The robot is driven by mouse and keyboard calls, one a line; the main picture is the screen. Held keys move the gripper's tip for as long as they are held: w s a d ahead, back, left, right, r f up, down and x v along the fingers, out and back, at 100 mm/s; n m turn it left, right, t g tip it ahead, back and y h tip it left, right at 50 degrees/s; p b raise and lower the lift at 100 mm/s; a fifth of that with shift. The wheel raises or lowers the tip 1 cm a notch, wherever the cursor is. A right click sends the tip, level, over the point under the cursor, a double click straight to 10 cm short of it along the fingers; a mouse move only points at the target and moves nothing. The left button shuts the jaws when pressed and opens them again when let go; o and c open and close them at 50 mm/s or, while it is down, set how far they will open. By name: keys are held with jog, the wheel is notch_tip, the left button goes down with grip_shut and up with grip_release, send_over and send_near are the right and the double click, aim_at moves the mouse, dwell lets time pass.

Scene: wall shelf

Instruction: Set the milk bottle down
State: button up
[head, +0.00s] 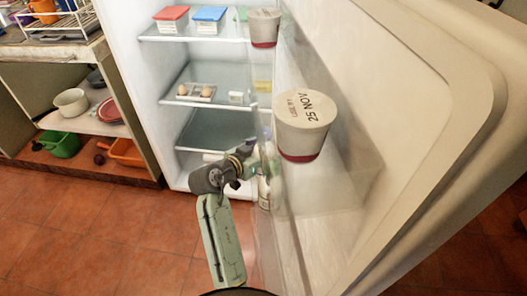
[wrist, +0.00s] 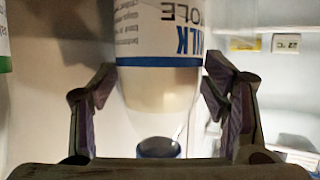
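The milk bottle (wrist: 160,85) fills the middle of the wrist view. It is white and clear with a blue-banded label whose letters appear upside down in this view, and a dark blue cap at the lower end. My gripper (wrist: 160,62) has a finger on each side of it, with both fingertips against the bottle's sides. In the head view, my gripper (head: 250,157) is by the inside of the open fridge door. Part of the bottle (head: 264,191) shows there behind the clear door bin. The bottle's base is hidden, so contact with a shelf cannot be seen.
The fridge door (head: 430,130) stands open at right, with two lidded cups, one in front (head: 304,125) and one higher (head: 264,27), on its bins. Fridge shelves hold eggs (head: 195,91) and red- and blue-lidded boxes. The lower glass shelf (head: 215,133) looks clear.

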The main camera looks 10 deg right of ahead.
jog(key=shift+o, duration=0.4)
jog(key=b+v, duration=0.1)
jog(key=v, duration=1.1)
jog(key=shift+r, duration=0.15)
